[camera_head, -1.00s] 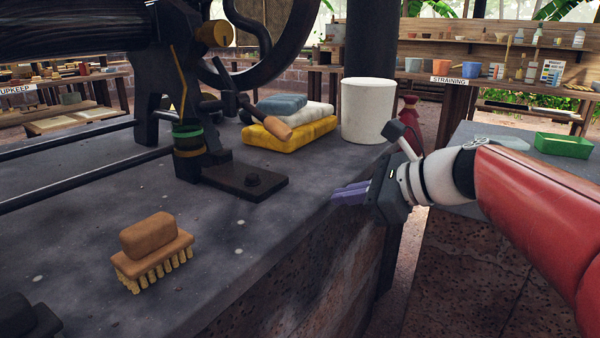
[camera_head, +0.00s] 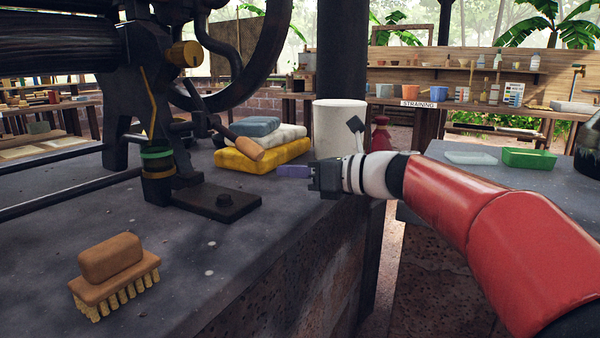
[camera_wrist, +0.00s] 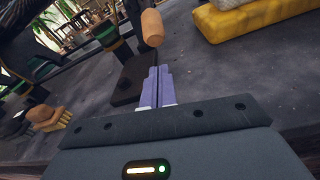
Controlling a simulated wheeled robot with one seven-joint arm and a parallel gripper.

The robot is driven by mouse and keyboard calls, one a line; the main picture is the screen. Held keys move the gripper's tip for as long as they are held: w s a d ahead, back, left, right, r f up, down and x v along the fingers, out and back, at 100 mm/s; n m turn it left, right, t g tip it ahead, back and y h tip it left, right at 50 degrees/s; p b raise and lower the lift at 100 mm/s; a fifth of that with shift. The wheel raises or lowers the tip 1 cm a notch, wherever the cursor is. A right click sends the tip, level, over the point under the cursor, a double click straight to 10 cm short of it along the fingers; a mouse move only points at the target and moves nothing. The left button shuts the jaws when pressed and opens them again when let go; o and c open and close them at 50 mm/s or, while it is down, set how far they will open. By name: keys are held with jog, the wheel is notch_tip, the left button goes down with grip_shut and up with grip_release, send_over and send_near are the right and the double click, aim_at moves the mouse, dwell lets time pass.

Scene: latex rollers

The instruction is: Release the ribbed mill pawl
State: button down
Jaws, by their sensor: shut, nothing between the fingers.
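The ribbed mill (camera_head: 70,53) is a black machine with a long grooved roller, at the upper left of the head view. On its near side a dark lever with a wooden handle (camera_head: 246,149) slopes down to the right; it looks like the pawl lever. The handle also shows in the wrist view (camera_wrist: 152,27), beyond my fingertips. My gripper (camera_head: 280,171) is shut and empty, its purple fingers pressed together and pointing left. It is above the bench's right edge, to the right of the handle and apart from it. The fingers also show in the wrist view (camera_wrist: 158,74).
Folded yellow, white and blue cloths (camera_head: 262,154) lie behind the handle, by a white cylinder (camera_head: 340,130). A dark plate (camera_head: 218,200) lies below the lever. A brush (camera_head: 113,277) sits at the front left. The bench (camera_head: 190,285) is clear between brush and plate.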

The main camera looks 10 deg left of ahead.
jog(key=x, duration=0.6)
